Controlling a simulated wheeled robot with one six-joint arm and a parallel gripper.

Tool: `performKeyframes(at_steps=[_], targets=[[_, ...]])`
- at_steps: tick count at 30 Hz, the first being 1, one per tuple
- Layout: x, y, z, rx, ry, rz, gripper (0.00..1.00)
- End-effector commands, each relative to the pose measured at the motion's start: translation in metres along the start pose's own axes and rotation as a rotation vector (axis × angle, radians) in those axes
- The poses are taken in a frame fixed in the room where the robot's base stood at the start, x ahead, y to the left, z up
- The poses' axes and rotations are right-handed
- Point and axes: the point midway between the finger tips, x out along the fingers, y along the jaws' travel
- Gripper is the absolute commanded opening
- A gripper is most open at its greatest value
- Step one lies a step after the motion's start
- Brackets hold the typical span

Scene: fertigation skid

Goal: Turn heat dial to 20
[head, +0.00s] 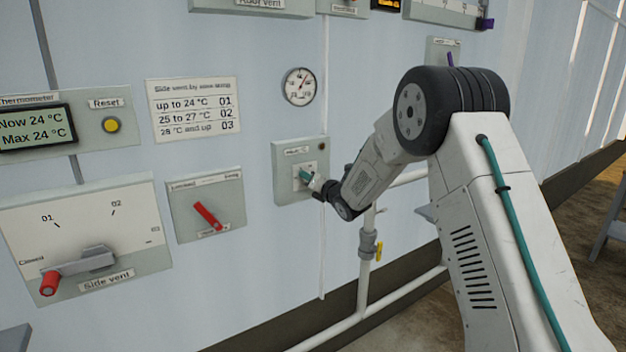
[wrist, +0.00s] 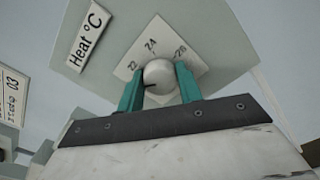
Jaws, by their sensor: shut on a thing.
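The heat dial (wrist: 159,77) is a round pale knob with a dark pointer mark, on a square white plate (wrist: 150,36) with the numbers 22, 24 and 26 showing. The label "Heat °C" (wrist: 90,33) is beside it. My gripper (wrist: 160,84) has its two green fingers shut on the knob, one on each side. The dark mark points to the lower left, below the 22; the number there is hidden by the finger. In the head view the heat panel (head: 285,160) is on the wall and my gripper (head: 305,175) reaches it from the right, covering the knob.
Left of the heat panel are a red lever (head: 207,215) on its plate and the side vent panel (head: 125,215) with a red-ended handle. A round gauge (head: 299,87) is above. A pipe with a yellow valve (head: 379,250) stands below my arm.

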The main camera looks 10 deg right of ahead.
Motion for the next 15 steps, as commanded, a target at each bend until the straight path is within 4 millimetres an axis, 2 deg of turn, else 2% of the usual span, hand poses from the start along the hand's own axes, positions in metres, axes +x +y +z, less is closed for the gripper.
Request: performKeyframes(at_steps=[15], targets=[[-0.0005,-0.0012,0.0006,-0.44,-0.001,-0.004,0.13]])
